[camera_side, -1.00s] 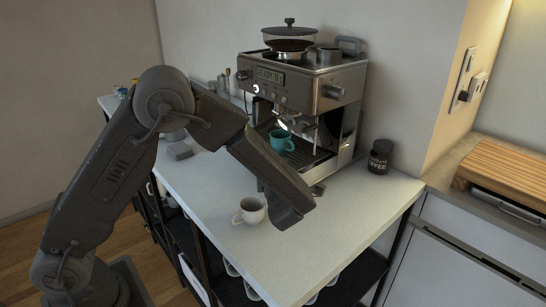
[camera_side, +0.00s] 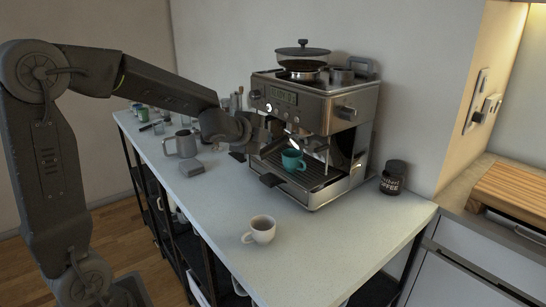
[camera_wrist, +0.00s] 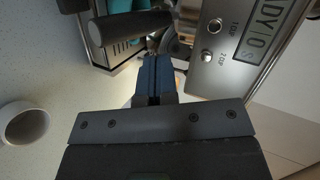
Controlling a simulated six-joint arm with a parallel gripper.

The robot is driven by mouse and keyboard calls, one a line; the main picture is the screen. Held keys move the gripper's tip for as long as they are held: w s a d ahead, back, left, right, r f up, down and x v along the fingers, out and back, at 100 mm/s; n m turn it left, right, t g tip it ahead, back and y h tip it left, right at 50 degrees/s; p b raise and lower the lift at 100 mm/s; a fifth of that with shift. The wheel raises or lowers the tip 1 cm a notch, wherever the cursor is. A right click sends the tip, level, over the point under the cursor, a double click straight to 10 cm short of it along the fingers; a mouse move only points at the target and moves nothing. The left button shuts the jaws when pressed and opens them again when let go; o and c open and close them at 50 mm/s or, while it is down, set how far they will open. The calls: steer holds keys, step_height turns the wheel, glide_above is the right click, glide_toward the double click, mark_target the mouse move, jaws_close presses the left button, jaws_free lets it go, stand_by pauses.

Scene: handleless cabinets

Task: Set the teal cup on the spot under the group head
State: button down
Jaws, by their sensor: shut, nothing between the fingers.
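The teal cup (camera_side: 292,160) stands upright on the drip tray of the coffee machine, under the group head (camera_side: 314,142). I cannot tell whether it is exactly on the spot. Part of the teal cup shows at the top of the wrist view (camera_wrist: 122,7). My gripper (camera_side: 265,132) is at the left front of the machine, to the left of the cup and a little above it. Its blue fingers (camera_wrist: 153,76) are together and empty in the wrist view, apart from the cup.
The coffee machine (camera_side: 345,112) stands at the back of the white counter. A dark handle (camera_wrist: 130,26) crosses near my fingers. A white mug (camera_side: 262,230) stands near the front edge, a metal pitcher (camera_side: 181,144) at left, a coffee jar (camera_side: 393,177) at right.

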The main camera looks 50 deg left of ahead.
mark_target(285, 152)
steer(key=a+r+t, duration=0.1)
steer(key=w+a+r+t, duration=0.1)
steer(key=a+r+n+t+h, duration=0.1)
steer(key=shift+w+a+r, duration=0.1)
steer(key=shift+w+r, duration=0.2)
steer(key=shift+r, duration=0.1)
steer(key=w+a+f+m+t+h, duration=0.1)
steer(key=w+a+f+m+h, duration=0.1)
steer(key=a+f+m+h, duration=0.3)
steer(key=s+a+f+m+g+h, duration=0.4)
steer(key=s+f+m+h, duration=0.3)
steer(key=f+m+h, duration=0.25)
steer(key=shift+h, duration=0.25)
steer(key=x, duration=0.4)
steer(key=w+a+x, duration=0.1)
steer(key=x, duration=0.6)
steer(key=shift+w+r, duration=0.3)
steer(key=shift+w, duration=0.75)
steer(key=shift+w, duration=2.2)
